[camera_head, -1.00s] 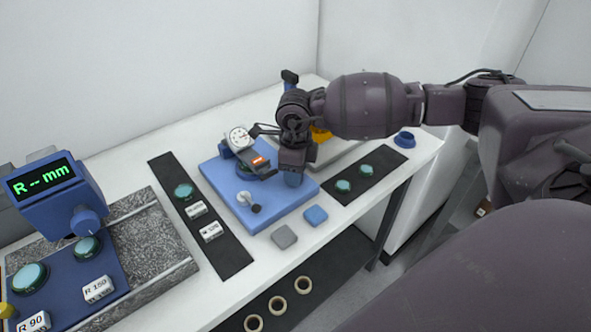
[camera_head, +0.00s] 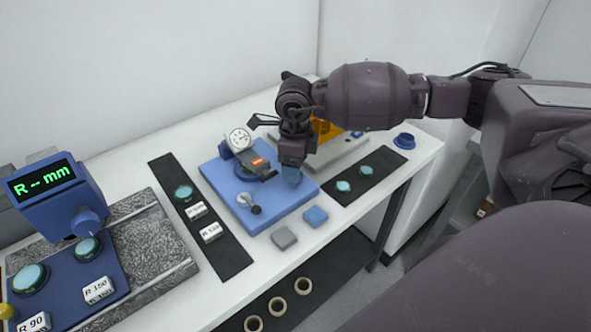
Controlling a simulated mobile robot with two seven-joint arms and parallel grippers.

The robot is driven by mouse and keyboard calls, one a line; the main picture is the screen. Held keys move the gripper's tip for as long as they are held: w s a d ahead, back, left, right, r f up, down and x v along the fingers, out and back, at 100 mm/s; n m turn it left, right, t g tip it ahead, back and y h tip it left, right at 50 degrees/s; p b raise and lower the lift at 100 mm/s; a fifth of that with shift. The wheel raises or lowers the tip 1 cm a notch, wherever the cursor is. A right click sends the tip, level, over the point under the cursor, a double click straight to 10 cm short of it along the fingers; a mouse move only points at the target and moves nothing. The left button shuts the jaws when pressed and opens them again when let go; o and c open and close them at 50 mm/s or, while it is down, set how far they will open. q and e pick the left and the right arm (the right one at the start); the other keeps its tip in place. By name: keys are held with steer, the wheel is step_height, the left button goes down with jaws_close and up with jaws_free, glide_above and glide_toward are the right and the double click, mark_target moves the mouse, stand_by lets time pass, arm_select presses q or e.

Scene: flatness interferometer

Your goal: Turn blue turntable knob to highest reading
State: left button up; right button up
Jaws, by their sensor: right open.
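The blue turntable base (camera_head: 275,217) sits on the white table in the middle of the view. A white dial gauge (camera_head: 239,140) stands at its back left, its reading too small to read. A grey arm with an orange label (camera_head: 258,162) lies across the turntable's middle. A small white knob with a black end (camera_head: 250,202) is at the front of the base. My right gripper (camera_head: 291,176) is over the right part of the base, pointing down and open. A blue piece shows at its tips; whether it is the knob I cannot tell. My left gripper is out of view.
A blue display unit (camera_head: 50,190) reading "R -- mm" stands on a granite plate (camera_head: 155,243) at the left. Grey (camera_head: 284,238) and blue (camera_head: 316,216) blocks lie in front. An amber part (camera_head: 321,128) is behind my gripper.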

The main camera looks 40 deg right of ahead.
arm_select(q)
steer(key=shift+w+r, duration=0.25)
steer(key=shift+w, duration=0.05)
arm_select(e)
step_height(320, 180, up, 8)
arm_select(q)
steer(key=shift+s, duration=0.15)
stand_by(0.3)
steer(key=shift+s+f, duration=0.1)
